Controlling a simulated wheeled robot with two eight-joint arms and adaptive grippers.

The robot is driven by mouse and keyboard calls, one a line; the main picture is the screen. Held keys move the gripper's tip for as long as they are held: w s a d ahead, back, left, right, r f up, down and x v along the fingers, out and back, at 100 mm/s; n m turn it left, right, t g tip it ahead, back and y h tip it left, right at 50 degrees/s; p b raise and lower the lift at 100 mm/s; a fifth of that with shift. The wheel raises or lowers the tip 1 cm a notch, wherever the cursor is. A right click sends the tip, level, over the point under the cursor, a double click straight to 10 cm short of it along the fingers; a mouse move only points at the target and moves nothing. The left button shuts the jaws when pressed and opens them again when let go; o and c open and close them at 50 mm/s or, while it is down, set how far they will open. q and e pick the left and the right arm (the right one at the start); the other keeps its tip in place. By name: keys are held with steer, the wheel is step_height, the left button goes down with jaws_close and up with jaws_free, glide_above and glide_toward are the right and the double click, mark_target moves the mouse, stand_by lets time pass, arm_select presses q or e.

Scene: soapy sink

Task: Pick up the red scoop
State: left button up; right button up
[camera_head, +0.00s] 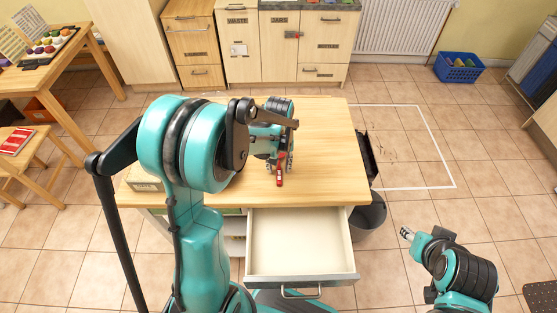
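A small red object, seemingly the red scoop (279,173), is on or just above the wooden table top, near its front edge. My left gripper (281,164) reaches over the table from behind my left arm and points down at it. The red part shows between and just in front of the fingertips. I cannot tell whether the fingers press on it or only stand around it. Part of the red object is hidden by the gripper. My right gripper (406,234) is away from the table, over the floor at lower right, and looks empty; its finger gap is too small to read.
An open, empty drawer (298,243) juts out below the table's (325,150) front edge. A dark bin (368,218) stands at the table's right side. A blue basket (458,68) is on the floor at the back right. The table's right half is clear.

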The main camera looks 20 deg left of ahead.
mark_target(279, 170)
arm_select(q)
steer(key=shift+f, duration=0.45)
steer(key=shift+r, duration=0.1)
jaws_close()
steer(key=shift+r, duration=0.1)
step_height(279, 170, up, 4)
steer(key=shift+r+p, duration=0.25)
steer(key=shift+p, duration=0.85)
steer(key=s+d+r+p, duration=0.1)
steer(key=s+d+r, duration=0.1)
steer(key=d, duration=0.3)
steer(key=s+d+r+p, duration=0.1)
steer(key=s+d+r, duration=0.1)
steer(key=d+r, duration=0.2)
steer(key=shift+s+d+r+p, duration=0.15)
steer(key=shift+s+d+p, duration=0.2)
steer(key=shift+d, duration=0.55)
